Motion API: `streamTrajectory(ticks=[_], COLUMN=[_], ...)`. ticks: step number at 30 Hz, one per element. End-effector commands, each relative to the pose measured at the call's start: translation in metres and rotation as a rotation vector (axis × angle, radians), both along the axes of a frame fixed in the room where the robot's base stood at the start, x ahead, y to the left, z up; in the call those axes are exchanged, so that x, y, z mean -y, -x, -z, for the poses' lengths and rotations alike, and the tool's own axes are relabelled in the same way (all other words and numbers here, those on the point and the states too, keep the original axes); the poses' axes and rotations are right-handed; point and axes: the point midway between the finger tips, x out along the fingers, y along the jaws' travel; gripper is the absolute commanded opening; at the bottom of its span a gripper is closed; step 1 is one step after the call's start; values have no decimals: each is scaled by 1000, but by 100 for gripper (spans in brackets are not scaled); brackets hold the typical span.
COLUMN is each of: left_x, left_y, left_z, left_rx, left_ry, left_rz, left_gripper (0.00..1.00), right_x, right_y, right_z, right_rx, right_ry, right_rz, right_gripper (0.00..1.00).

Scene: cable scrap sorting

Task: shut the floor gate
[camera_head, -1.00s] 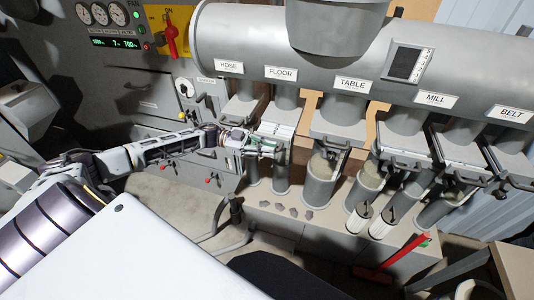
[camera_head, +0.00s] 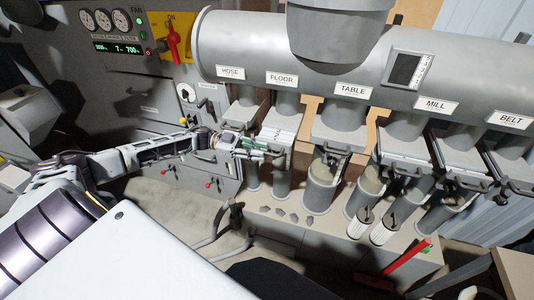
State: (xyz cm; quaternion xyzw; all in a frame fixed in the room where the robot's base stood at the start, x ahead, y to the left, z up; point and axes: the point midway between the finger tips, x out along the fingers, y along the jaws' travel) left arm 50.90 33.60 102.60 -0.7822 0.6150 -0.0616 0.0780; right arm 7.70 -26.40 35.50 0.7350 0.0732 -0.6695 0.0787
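The floor gate (camera_head: 284,122) is a light grey slide housing on the duct under the FLOOR label (camera_head: 282,79). My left gripper (camera_head: 263,150) is at the front lower edge of this gate, coming in from the left past the hose gate (camera_head: 244,117). Its fingers are small and dark-green and grey here. They are close to the gate's front handle, and I cannot tell whether they touch or grip it. The gripper partly hides the handle. My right gripper is not in view.
The table gate (camera_head: 340,138), mill gate (camera_head: 405,148) and belt gate (camera_head: 460,170) stand to the right, with dark handles. A grey bench (camera_head: 300,233) with small grey lumps lies below. A red-handled tool (camera_head: 405,262) leans at the lower right.

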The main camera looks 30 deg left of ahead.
Motion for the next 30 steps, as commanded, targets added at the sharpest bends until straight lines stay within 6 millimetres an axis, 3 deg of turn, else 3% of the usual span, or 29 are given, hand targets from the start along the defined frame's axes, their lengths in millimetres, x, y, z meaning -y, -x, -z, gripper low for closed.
streamTrajectory(ticks=[15,30], left_x=[-69,-81], left_y=[17,21], left_z=[2,2], left_rx=[-3,-3], left_ry=[0,0], left_rz=[1,2], left_gripper=[21,21], right_x=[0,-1], right_y=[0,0], right_z=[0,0], right_rx=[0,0], right_ry=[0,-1], right_rz=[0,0], right_gripper=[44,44])
